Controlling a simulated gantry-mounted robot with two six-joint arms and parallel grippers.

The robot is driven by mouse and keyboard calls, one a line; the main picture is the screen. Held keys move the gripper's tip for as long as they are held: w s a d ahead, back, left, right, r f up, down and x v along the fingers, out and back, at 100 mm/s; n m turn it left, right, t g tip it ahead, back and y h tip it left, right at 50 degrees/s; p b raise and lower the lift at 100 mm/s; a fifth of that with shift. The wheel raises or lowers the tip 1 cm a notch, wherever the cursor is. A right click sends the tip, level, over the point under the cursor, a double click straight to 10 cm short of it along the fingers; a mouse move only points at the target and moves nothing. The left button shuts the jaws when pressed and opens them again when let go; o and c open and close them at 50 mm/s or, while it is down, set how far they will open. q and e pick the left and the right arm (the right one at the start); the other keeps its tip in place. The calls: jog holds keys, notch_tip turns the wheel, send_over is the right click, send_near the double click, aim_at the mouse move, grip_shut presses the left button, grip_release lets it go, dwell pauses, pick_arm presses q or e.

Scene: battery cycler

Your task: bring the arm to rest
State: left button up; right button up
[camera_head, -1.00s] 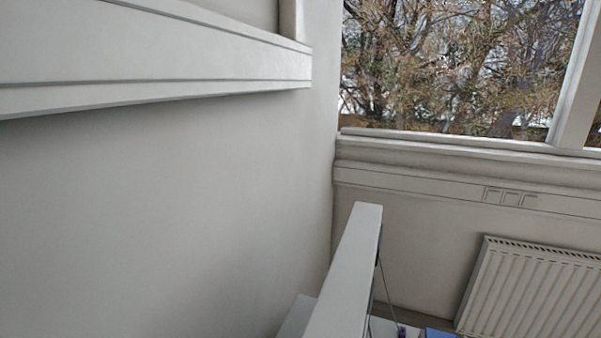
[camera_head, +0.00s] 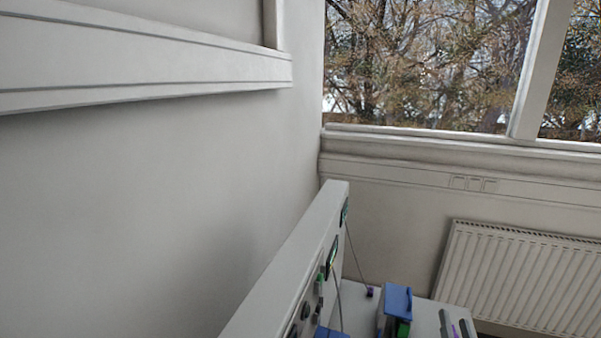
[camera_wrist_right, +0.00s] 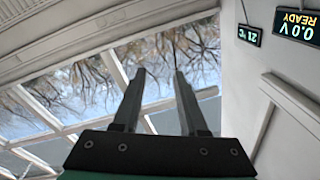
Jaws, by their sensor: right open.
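My right gripper (camera_wrist_right: 160,76) shows in the right wrist view. Its two dark fingers stand apart, with window and empty air between and behind them; nothing is held. I cannot make out this gripper in the head view. My left gripper is not in view. A pale upright cycler panel (camera_head: 290,255) rises from the bottom middle of the head view, with dark and green fittings on its right face. In the right wrist view, a "21 °C" display (camera_wrist_right: 248,35) and a "0.0 V READY" display (camera_wrist_right: 298,25) sit on a pale panel to the right of the fingers.
Right of the panel, a blue block (camera_head: 396,302) with a green part stands on a pale surface (camera_head: 428,314). A radiator (camera_head: 520,275) and window are behind. A bare wall (camera_head: 120,200) fills the left.

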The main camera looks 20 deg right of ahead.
jog(key=w+a+r+t+y+b, duration=0.1)
jog(key=a+r+t+b, duration=0.2)
jog(key=r, duration=0.4)
jog(key=w+a+r+t+y+b, duration=0.1)
jog(key=a+r+t, duration=0.1)
jog(key=a+r, duration=0.45)
pick_arm(q)
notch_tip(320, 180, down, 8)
jog(key=b, duration=0.3)
pick_arm(e)
jog(key=s+a+r+n+t+y, duration=0.4)
jog(key=s+a+r+n+y, duration=0.1)
jog(key=r, duration=0.3)
jog(key=s+a+r+n+t+y, duration=0.35)
jog(key=s+a+r+n, duration=0.2)
jog(key=r, duration=0.25)
pick_arm(q)
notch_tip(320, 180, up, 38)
jog(key=p, duration=3.8)
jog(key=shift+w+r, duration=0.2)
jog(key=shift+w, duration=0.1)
pick_arm(e)
notch_tip(320, 180, up, 38)
jog(key=n+y, duration=0.1)
jog(key=shift+w+a+f+g+y, duration=0.15)
jog(key=shift+w+g+y, duration=0.2)
jog(key=shift+g, duration=0.1)
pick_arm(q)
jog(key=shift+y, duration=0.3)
